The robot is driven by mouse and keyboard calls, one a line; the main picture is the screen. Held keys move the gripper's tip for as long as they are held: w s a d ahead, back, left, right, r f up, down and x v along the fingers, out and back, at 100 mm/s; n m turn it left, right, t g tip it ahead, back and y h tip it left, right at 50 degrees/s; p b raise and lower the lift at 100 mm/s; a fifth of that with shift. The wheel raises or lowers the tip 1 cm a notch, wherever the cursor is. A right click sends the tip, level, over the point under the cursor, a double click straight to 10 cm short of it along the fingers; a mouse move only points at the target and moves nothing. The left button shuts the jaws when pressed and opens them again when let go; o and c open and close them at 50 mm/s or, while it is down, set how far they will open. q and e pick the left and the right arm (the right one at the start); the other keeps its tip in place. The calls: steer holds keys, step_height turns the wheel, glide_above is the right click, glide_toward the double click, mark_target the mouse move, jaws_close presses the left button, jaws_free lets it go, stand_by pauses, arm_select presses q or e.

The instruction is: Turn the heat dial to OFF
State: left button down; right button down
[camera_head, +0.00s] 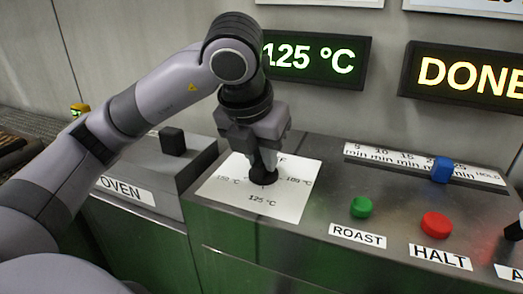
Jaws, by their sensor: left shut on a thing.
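The heat dial (262,176) is a black knob on a white marked plate (289,207) on the metal console. The plate reads 125 °C at the front, with other temperatures at the left and right; the label at the back is mostly hidden by my gripper. My left gripper (263,160) points down over the dial and is shut on its top. The dial's pointer direction is hidden or too small to tell. A green-lit display (318,56) behind reads 125 °C. My right gripper is not in view.
A green button (361,207) marked ROAST and a red button (436,225) marked HALT are right of the plate. A blue slider (441,170) sits on a minutes scale behind them. A black block (172,141) stands on the OVEN box at left. Another display (470,78) reads DONE.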

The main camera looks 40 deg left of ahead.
arm_select(q)
steer(key=shift+s+f+n, duration=0.1)
steer(key=shift+f+n, duration=0.2)
stand_by(0.4)
steer(key=c, duration=1)
jaws_free()
steer(key=shift+c, duration=0.2)
steer(key=shift+r, duration=0.1)
steer(key=shift+r, duration=0.1)
